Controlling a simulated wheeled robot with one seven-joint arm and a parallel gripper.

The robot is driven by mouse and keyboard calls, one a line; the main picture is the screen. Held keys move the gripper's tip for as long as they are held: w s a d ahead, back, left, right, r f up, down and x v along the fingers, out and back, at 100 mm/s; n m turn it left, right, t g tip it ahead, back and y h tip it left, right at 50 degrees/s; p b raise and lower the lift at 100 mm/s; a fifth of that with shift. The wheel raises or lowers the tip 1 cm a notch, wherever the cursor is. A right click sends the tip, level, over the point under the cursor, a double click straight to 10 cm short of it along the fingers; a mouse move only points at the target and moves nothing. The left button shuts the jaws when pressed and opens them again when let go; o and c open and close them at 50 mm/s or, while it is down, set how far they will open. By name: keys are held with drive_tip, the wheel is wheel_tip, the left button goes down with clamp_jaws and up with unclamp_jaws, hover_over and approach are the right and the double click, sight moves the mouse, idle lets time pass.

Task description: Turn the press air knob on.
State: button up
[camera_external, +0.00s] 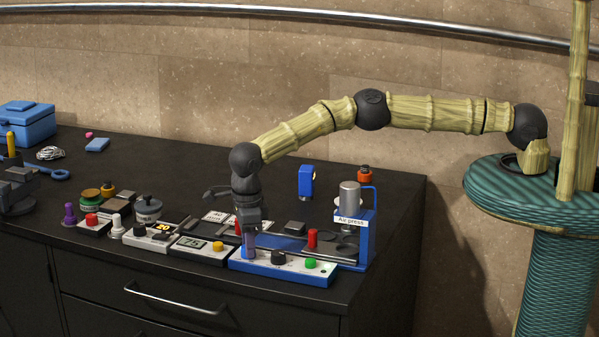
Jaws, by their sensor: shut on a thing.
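The air press (367,238) is a blue stand with a grey cylinder and an "Air press" label, at the right end of the dark bench. Its low blue base has a pale sloping front panel (295,266) with a black knob (278,258) and a green button (310,263). My gripper (250,248) points straight down at the left end of this panel. It is shut on the press air knob there, which the fingers mostly hide. Which way the knob is turned cannot be seen.
Control boxes with displays (190,242) stand close left of the press. A red-topped post (312,238) stands on the press base, right of my gripper. A blue device (306,181) is behind. Small jars and a blue toolbox (26,122) are farther left.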

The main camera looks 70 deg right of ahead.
drive_tip(key=o, duration=1)
drive_tip(key=shift+r, duration=0.15)
drive_tip(key=r+b, duration=0.1)
drive_tip(key=r, duration=0.4)
drive_tip(key=r+b, duration=0.1)
drive_tip(key=r, duration=0.5)
drive_tip(key=r+b, duration=0.1)
drive_tip(key=r, duration=0.5)
drive_tip(key=shift+s+a+r, duration=0.1)
drive_tip(key=shift+s+a, duration=0.15)
drive_tip(key=shift+a, duration=0.15)
